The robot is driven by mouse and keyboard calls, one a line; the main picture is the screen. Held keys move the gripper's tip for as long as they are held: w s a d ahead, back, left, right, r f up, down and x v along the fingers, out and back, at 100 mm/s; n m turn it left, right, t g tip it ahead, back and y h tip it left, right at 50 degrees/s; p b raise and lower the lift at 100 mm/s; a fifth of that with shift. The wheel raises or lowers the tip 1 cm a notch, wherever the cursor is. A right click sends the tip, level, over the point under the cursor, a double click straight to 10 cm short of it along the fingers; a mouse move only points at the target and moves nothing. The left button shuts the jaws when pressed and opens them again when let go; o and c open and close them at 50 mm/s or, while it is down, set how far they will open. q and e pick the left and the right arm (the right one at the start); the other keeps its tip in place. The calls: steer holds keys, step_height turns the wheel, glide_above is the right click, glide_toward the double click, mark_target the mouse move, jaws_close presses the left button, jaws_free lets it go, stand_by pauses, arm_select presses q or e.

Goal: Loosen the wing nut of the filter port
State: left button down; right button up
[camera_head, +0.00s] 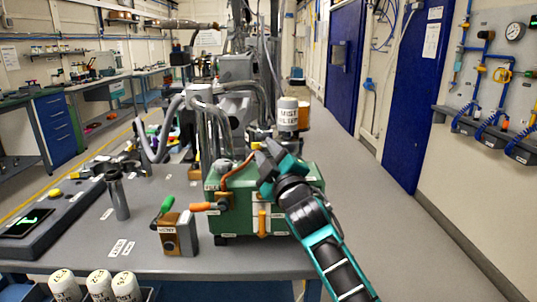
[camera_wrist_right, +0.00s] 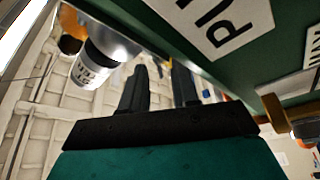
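The green pump box (camera_head: 280,220) stands on the bench. A white canister with a "MIST FILTER" label (camera_head: 288,114) rises behind its top, beside an amber part. The labelled canister also shows upside down at the upper left of the right wrist view (camera_wrist_right: 88,72), with a metal body next to it. My right gripper (camera_head: 267,163) is over the box's top, just in front of the canister. In the right wrist view its two fingers (camera_wrist_right: 163,88) are apart, with nothing clearly held between them. I cannot make out the wing nut; the gripper may hide it. My left gripper is not in view.
A small brown and grey block with a green handle (camera_head: 173,230) and a grey post (camera_head: 118,196) stand left of the box. An orange-handled lever (camera_head: 205,206) sticks out from the box's left. White bottles (camera_head: 98,284) stand below the bench's front edge. Open floor (camera_head: 375,215) lies right.

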steer(key=shift+c, duration=0.3)
jaws_close()
